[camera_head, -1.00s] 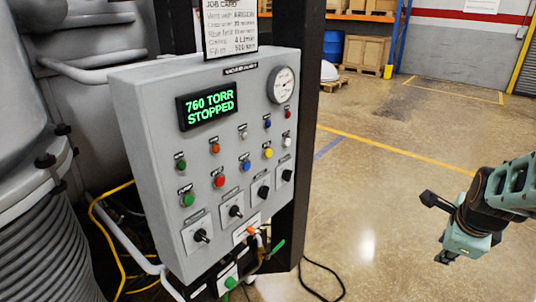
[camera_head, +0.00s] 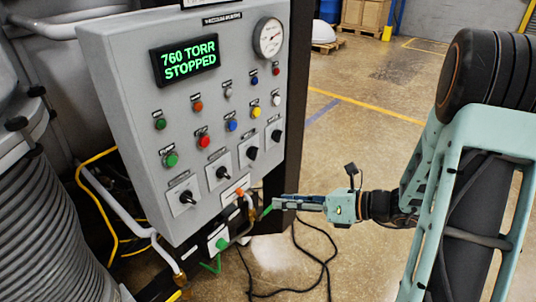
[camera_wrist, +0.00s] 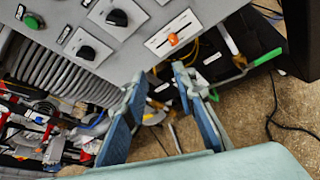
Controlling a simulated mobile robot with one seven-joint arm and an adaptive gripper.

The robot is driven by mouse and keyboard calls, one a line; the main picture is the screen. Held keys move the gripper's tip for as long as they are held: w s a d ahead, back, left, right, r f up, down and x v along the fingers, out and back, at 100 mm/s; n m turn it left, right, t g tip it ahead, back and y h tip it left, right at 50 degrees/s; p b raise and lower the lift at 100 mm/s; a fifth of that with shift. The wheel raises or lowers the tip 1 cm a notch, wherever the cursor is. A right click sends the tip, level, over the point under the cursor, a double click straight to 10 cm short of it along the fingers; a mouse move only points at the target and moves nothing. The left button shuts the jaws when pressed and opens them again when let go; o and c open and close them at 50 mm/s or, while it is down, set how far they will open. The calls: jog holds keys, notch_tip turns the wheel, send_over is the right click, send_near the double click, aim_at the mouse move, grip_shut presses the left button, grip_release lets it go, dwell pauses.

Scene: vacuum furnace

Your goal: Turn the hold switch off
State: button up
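The grey control panel (camera_head: 130,100) carries a row of black rotary switches on white plates: the lowest left (camera_head: 188,197), a second (camera_head: 223,172), a third (camera_head: 252,153) and the upper right one (camera_head: 277,135). Their labels are too small to read, so I cannot tell which is the hold switch. Two black switches show in the wrist view, one at the top (camera_wrist: 117,18) and one lower left (camera_wrist: 86,53). My gripper (camera_head: 275,203) is in front of the panel's lower right corner, below the switches. In the wrist view my gripper (camera_wrist: 158,76) is open, with nothing between its fingers.
An orange-handled slider (camera_wrist: 173,40) sits on the panel's lower edge, just beyond my fingertips. A green-handled valve (camera_wrist: 262,58) and pipes are close by on the right. The display (camera_head: 185,60) reads "760 TORR STOPPED". A black cable (camera_head: 315,258) lies on the floor.

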aim_at(257, 153)
jog(key=w+d+r+m+t+y, duration=0.1)
jog(key=w+r+m+t, duration=0.2)
jog(key=w+r+t, duration=0.3)
jog(key=x, duration=0.3)
jog(key=f+x, duration=0.1)
jog(key=x, duration=0.3)
jog(key=p+x, duration=0.1)
jog(key=x, duration=0.2)
jog(key=shift+w+a+f, duration=0.1)
jog(key=shift+w+f, duration=0.2)
jog(key=shift+w, duration=0.1)
grip_shut()
